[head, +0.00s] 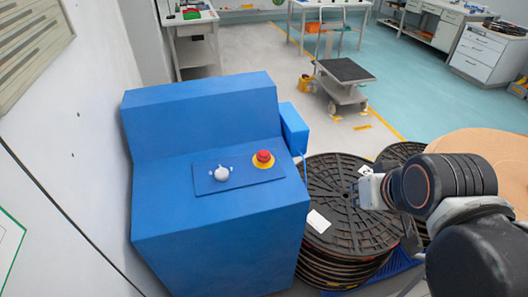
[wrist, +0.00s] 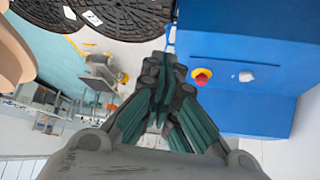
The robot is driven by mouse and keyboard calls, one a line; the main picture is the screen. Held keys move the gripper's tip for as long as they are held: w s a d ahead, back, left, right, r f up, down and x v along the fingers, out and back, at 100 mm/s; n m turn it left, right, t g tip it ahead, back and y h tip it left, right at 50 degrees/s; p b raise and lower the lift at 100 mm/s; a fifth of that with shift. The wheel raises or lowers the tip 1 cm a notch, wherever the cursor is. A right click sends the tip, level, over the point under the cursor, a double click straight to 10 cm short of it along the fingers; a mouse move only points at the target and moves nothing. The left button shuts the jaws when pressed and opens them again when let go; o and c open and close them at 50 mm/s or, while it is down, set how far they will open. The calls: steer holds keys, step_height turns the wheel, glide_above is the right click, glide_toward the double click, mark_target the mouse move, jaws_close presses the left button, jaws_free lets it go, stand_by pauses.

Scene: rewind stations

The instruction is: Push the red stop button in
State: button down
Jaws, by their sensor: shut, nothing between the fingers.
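The red stop button (head: 263,156) sits on a yellow round base on the sloped panel of a blue machine (head: 215,225). A pale round knob (head: 221,174) stands to its left on the same panel. In the wrist view the red button (wrist: 202,77) is right of my gripper (wrist: 166,62), and the pale knob (wrist: 246,76) is farther right. My gripper is shut and empty, its fingertips apart from the button in the picture. In the head view my arm comes in from the right; the fingers are not clearly seen there.
Stacked black reels (head: 350,220) stand right of the machine, below my arm. A blue box (head: 294,128) juts from the machine's right side. A cart (head: 343,75) and workbenches are farther back. A white wall is on the left. The space above the panel is clear.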

steer(key=w+a+r+n+y, duration=0.1)
steer(key=w+a+r+n, duration=0.25)
steer(key=w, duration=0.55)
steer(key=n+t+y, duration=0.3)
steer(key=n+y, duration=0.1)
steer(key=n, duration=0.7)
glide_above(262, 155)
steer(key=s, duration=0.1)
step_height(262, 155, down, 8)
steer(key=shift+s+d+r+p, duration=0.15)
steer(key=shift+d+r+p, duration=0.05)
steer(key=shift+p, duration=0.1)
steer(key=f+b, duration=0.2)
steer(key=f, duration=0.1)
steer(key=f+b, duration=0.2)
steer(key=f, duration=0.1)
steer(key=w+f+b, duration=0.1)
steer(key=f+b, duration=0.1)
steer(key=shift+w+a+f+b, duration=0.1)
steer(key=shift+a+f+b, duration=0.05)
steer(key=shift+f+b, duration=0.25)
steer(key=shift+f+b, duration=0.3)
steer(key=shift+f, duration=0.05)
